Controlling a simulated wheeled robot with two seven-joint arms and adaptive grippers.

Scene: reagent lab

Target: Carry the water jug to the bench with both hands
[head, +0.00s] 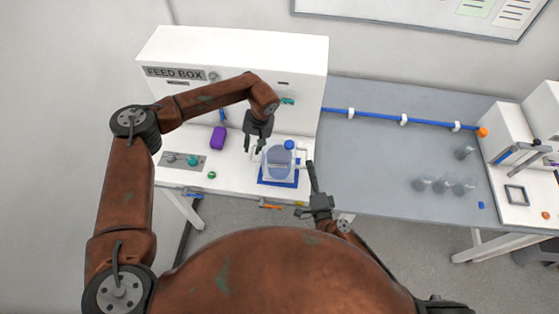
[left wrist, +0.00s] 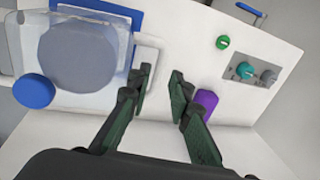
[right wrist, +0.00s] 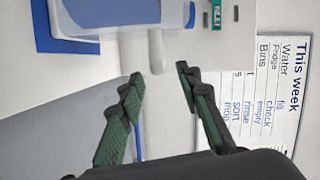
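The water jug (head: 279,162) is clear with a blue cap and stands upright on a blue mat (head: 275,183) on the white bench before the feed box. It shows in the left wrist view (left wrist: 80,58) and, partly cut off, in the right wrist view (right wrist: 110,14). My left gripper (head: 254,149) is open by its left side; the white left handle (left wrist: 153,60) lies near the fingertips (left wrist: 160,76). My right gripper (head: 311,172) is open by its right side; the white right handle (right wrist: 156,48) shows just beyond its fingertips (right wrist: 159,76). Contact cannot be told.
The feed box (head: 235,65) stands behind the jug. A purple block (head: 218,138), a green knob (head: 212,175) and a knob panel (head: 182,161) are to the left. The grey bench (head: 385,160) at right holds several flasks (head: 442,186); its near-left area is clear.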

